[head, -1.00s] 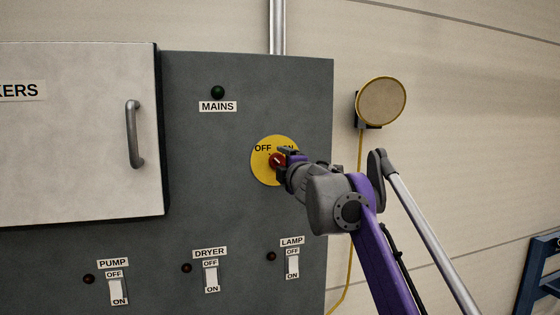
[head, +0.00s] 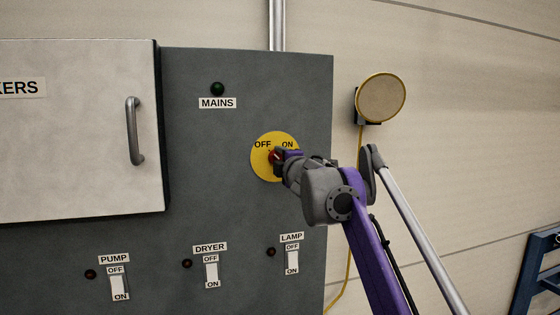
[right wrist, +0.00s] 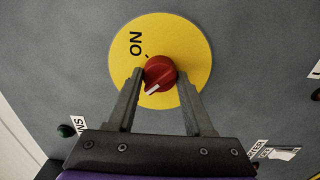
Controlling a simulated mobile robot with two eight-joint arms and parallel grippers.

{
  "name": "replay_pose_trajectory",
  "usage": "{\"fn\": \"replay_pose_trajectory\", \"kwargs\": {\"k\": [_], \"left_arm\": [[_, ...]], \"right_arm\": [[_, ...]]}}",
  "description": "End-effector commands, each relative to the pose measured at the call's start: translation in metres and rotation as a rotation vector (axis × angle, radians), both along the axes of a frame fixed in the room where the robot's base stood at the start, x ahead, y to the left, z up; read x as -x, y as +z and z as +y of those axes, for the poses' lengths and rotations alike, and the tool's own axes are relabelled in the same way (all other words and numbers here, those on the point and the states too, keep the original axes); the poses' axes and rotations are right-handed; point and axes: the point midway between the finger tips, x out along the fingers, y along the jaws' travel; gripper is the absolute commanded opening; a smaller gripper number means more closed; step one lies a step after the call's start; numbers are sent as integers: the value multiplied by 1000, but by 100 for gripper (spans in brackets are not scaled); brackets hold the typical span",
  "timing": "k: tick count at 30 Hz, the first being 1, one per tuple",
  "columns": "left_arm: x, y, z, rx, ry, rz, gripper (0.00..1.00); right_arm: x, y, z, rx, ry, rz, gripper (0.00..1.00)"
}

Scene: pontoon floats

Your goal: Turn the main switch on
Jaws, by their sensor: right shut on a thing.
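The main switch is a red knob (right wrist: 160,73) on a round yellow plate (head: 261,166), marked OFF at upper left and ON at upper right in the head view. My right gripper (head: 277,156) is shut on the knob, its fingers on either side of it; it also shows in the right wrist view (right wrist: 160,84). The knob's white mark points to the lower left in the right wrist view, away from the ON label. The OFF label is hidden there. In the head view the gripper covers most of the knob. The green MAINS lamp (head: 217,89) looks dark. My left gripper is out of view.
The grey panel (head: 215,180) carries PUMP (head: 119,288), DRYER (head: 211,273) and LAMP (head: 292,262) switches below. A pale cabinet door with a handle (head: 135,132) stands out at left. A round yellow-rimmed fixture (head: 381,98) hangs on the wall at right.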

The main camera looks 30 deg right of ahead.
Motion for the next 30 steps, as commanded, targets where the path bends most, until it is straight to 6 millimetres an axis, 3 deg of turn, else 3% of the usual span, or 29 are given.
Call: {"fn": "replay_pose_trajectory", "kwargs": {"k": [14,30], "left_arm": [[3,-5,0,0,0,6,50],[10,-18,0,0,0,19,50]], "right_arm": [[0,-1,0,-123,0,-28,0],[0,-1,0,-596,0,-142,0]]}}
